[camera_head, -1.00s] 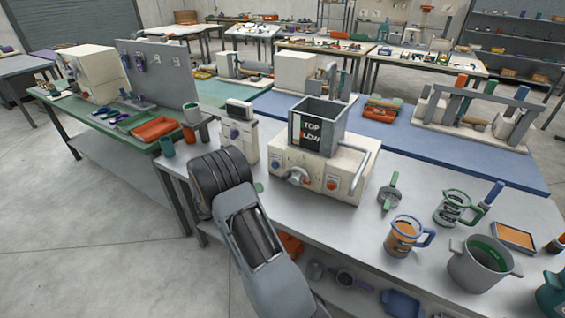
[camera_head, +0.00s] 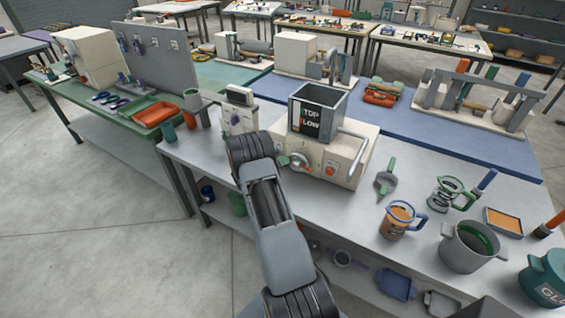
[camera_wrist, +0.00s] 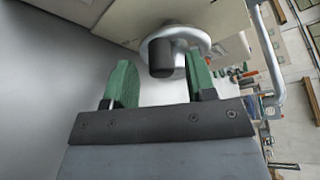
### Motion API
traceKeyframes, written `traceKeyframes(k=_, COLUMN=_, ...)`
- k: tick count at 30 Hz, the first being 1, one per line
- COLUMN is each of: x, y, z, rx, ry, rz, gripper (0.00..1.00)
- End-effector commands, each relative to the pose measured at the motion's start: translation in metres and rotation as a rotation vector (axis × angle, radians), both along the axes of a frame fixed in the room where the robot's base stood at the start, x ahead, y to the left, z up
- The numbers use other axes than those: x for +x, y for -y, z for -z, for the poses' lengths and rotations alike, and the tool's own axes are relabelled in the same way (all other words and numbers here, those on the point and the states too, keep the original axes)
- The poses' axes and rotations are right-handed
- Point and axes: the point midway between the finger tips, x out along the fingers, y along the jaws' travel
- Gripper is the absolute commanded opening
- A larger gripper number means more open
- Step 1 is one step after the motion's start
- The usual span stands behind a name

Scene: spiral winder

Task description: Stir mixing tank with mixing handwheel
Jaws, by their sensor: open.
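The mixing tank (camera_head: 331,101) is a grey square hopper on a cream machine body (camera_head: 338,168), with a "TOP / SLOW" label on its front. The mixing handwheel (camera_head: 298,161) is a pale disc on the machine's front. In the wrist view the handwheel (camera_wrist: 186,38) has a dark cylindrical knob (camera_wrist: 161,57) sticking out toward the camera. My gripper (camera_wrist: 160,74) is open, with green fingers on either side of the knob in the picture. Whether the knob is in depth between the fingertips is unclear. In the head view my arm hides most of the gripper.
A bent grey pipe (camera_head: 350,152) is on the machine's right side. A small cream device (camera_head: 239,117) stands to its left.

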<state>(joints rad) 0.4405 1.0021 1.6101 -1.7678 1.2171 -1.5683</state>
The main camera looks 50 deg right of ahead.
Motion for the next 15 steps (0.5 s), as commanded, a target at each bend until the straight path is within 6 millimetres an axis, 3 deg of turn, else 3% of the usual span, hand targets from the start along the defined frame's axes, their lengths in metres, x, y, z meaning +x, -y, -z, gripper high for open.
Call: traceKeyframes(k=15, x=-0.0012, y=0.0103, z=0.0022, rx=0.000, ry=0.000, rz=0.000, gripper=0.49)
